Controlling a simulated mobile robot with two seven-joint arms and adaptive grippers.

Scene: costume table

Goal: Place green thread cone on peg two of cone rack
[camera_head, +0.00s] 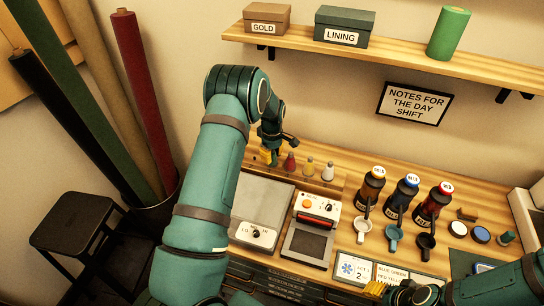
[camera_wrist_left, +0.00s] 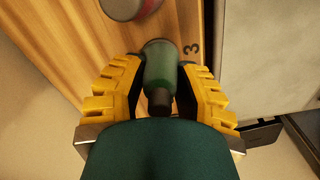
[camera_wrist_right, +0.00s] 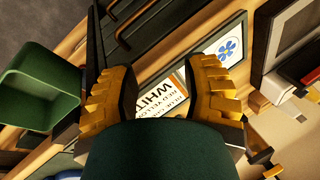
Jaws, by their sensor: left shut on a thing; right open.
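A green thread cone (camera_wrist_left: 158,68) is gripped between the yellow fingers of my left gripper (camera_wrist_left: 160,85). In the left wrist view it is over the wooden cone rack (camera_wrist_left: 60,50), near a printed "3". Whether it touches the rack or a peg is unclear. In the head view my left gripper (camera_head: 266,155) is at the left end of the row of cones, and its arm hides part of the rack. Red (camera_head: 290,163), yellow (camera_head: 309,166) and white (camera_head: 327,171) cones stand to its right. My right gripper (camera_head: 374,288) is open and empty, low near the table's front.
Three bottles (camera_head: 403,198) and several scoops (camera_head: 394,237) stand to the right. A shelf (camera_head: 400,60) hangs above. Printed cards (camera_head: 357,270) lie near my right gripper.

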